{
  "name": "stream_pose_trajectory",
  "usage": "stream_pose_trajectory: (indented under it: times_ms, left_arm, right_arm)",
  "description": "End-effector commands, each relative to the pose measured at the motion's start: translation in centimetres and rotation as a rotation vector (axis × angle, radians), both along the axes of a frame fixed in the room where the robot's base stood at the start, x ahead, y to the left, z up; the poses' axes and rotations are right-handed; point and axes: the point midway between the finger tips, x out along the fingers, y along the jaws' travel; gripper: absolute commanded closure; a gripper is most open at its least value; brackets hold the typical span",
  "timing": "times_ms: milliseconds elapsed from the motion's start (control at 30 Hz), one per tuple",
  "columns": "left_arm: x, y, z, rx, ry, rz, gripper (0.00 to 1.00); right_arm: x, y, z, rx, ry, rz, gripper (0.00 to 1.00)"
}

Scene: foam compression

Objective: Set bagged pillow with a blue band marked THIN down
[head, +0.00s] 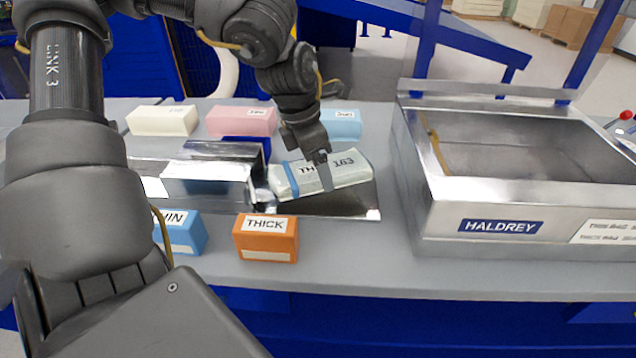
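The bagged pillow (350,165) is pale, with a blue band near its left end and dark print that begins "TH" and ends "163". The rest of the print is hidden behind my gripper. My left gripper (324,175) comes down from above and is shut across the middle of the pillow, one finger showing on its near side. The pillow is slightly tilted, right end farther back, over a shiny metal plate (358,206). I cannot tell if it touches the plate. My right gripper is not in view.
A metal fixture (205,170) adjoins the pillow's left. White (160,121), pink (238,121) and light blue (342,125) blocks stand behind. Blue (183,240) and orange THICK (265,242) boxes stand in front. A HALDREY metal bin (440,215) stands right.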

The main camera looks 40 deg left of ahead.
Motion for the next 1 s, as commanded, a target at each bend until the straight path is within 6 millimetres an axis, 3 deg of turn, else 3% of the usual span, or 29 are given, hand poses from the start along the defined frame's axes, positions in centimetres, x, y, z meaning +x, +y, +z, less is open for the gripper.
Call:
stream_pose_trajectory:
  times_ms: [200, 500, 900, 933, 1000]
  left_arm:
    - [0.0, 0.0, -0.8, 0.001, 0.001, 0.000, 0.40]
    - [0.0, 0.0, -4.5, -0.001, 0.001, 0.001, 0.40]
    - [0.0, 0.0, -4.8, 0.000, -0.001, 0.000, 0.40]
    - [0.0, 0.0, -4.7, 0.000, -0.001, 0.000, 0.17]
    - [0.0, 0.0, -4.7, 0.000, -0.001, 0.000, 0.08]
  right_arm:
    - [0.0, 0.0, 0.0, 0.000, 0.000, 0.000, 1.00]
    - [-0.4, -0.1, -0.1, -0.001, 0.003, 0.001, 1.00]
    - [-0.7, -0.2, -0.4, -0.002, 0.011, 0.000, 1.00]
    - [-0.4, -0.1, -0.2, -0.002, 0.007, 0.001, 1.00]
    - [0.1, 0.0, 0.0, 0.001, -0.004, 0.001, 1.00]
